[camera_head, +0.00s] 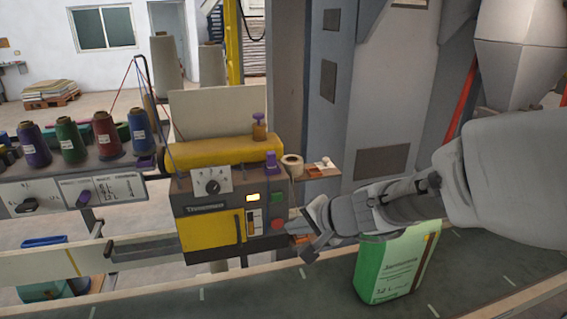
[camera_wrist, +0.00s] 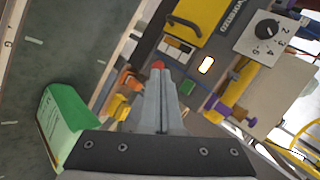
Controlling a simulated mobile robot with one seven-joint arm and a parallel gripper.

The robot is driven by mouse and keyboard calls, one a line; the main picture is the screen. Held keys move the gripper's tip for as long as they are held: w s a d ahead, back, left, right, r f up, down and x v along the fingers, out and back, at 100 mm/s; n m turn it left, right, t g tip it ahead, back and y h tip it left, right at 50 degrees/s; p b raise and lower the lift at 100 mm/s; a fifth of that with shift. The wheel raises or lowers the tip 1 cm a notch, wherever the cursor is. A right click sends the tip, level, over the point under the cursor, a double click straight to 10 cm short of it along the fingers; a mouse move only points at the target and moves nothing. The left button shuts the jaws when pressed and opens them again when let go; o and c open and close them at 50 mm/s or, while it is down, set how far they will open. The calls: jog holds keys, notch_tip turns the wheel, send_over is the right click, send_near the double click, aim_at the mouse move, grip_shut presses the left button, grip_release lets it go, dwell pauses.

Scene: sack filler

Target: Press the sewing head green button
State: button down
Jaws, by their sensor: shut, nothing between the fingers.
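The sewing head is a dark grey box (camera_head: 195,225) with a yellow door and yellow top, left of my gripper. Its green button (camera_head: 277,197) sits on the right side of the front panel, above a red button (camera_head: 278,224). My gripper (camera_head: 288,228) is shut and empty, with its tips close to the panel near the red button. In the wrist view the shut fingers (camera_wrist: 164,74) point at the panel. The red button (camera_wrist: 158,64) shows just beyond the tips and the green button (camera_wrist: 187,87) just right of them. Contact cannot be told.
A green and white sack (camera_head: 395,262) stands on the dark conveyor (camera_head: 335,290) below my arm. Thread spools (camera_head: 70,140) stand on a rack at the left. A small orange shelf (camera_head: 318,172) juts out right of the sewing head. A grey machine column (camera_head: 375,90) rises behind.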

aim_at(277, 197)
jog(key=shift+w+a+p, duration=0.25)
jog(key=shift+w+a, duration=0.1)
jog(key=shift+w, duration=0.9)
jog(key=shift+w+a+p, duration=0.3)
jog(key=shift+w+a, duration=0.1)
jog(key=shift+w, duration=0.9)
jog(key=shift+w+a+p, duration=0.25)
jog(key=shift+w+a, duration=0.1)
jog(key=shift+w, duration=0.9)
jog(key=shift+w, duration=0.15)
jog(key=shift+w+a, duration=0.15)
jog(key=shift+w, duration=0.1)
jog(key=shift+w+a, duration=0.1)
jog(key=shift+w, duration=0.35)
jog(key=shift+s+b, duration=0.2)
jog(key=shift+b, duration=0.2)
jog(key=shift+s+d+b, duration=0.25)
jog(key=shift+s+b, duration=0.1)
jog(key=shift+s, duration=0.3)
